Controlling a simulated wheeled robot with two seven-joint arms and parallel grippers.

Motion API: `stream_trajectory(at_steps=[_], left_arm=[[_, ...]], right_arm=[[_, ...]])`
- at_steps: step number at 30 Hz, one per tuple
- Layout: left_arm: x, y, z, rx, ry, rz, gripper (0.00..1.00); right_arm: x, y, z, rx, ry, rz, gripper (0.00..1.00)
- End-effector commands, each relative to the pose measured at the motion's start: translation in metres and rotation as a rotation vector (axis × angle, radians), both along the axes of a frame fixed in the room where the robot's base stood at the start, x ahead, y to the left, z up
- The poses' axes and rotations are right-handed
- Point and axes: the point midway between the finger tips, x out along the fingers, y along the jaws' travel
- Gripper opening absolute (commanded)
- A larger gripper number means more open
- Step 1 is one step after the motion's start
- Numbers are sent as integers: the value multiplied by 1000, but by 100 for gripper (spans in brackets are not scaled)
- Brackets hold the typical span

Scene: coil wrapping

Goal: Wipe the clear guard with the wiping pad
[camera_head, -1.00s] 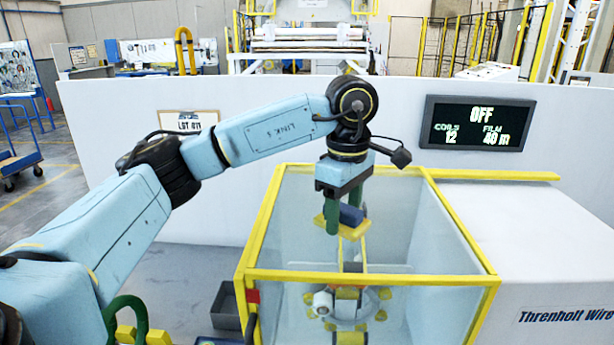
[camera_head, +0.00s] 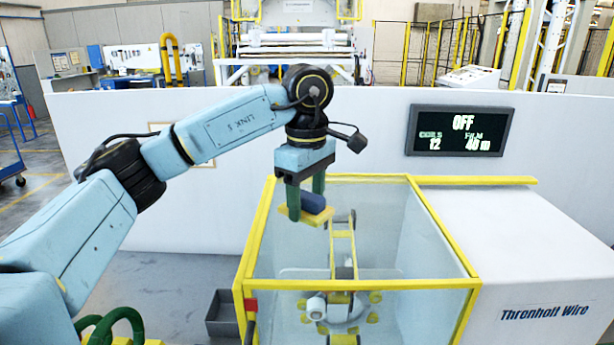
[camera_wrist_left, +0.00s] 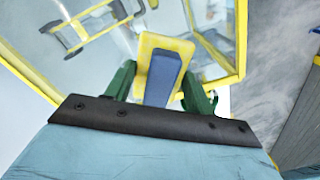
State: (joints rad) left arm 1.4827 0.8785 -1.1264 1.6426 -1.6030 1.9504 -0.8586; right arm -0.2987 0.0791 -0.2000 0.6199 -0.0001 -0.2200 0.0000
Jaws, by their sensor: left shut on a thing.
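My left gripper (camera_head: 306,198) is shut on the wiping pad, a yellow pad (camera_head: 304,217) with a blue grip block (camera_head: 312,202). The green fingers stand on both sides of the blue block, and the pad hangs roughly level below them. In the left wrist view the pad (camera_wrist_left: 158,42) sits between the fingers. The clear guard (camera_head: 360,283) is a see-through box with yellow edges. The pad appears over its upper left part in the head view; I cannot tell whether they touch. My right gripper is not in view.
Inside the guard is a machine with a round hub (camera_head: 338,308). A white wall (camera_head: 220,225) stands behind, with a dark display (camera_head: 460,131) reading OFF. A white housing (camera_head: 530,260) adjoins on the right. A grey bin (camera_head: 222,315) and green loops (camera_head: 118,322) are at lower left.

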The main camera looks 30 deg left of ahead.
Motion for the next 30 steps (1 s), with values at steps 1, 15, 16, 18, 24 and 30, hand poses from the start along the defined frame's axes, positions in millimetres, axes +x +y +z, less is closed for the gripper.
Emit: stream_trajectory(at_steps=[1, 15, 16, 18, 24, 30], left_arm=[[0, 0, 8, 0, -1, 1, 33], [-2, 2, 37, -1, 0, 5, 33], [-2, 2, 37, -1, 0, 5, 33], [-2, 2, 36, -1, 0, 5, 33], [-2, 2, 36, -1, 0, 5, 33], [-2, 2, 36, 0, 0, 5, 33]], right_arm=[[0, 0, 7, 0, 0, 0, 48], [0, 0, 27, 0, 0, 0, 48], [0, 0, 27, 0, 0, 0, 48], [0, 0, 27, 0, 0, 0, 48], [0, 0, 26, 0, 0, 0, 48], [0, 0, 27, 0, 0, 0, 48]])
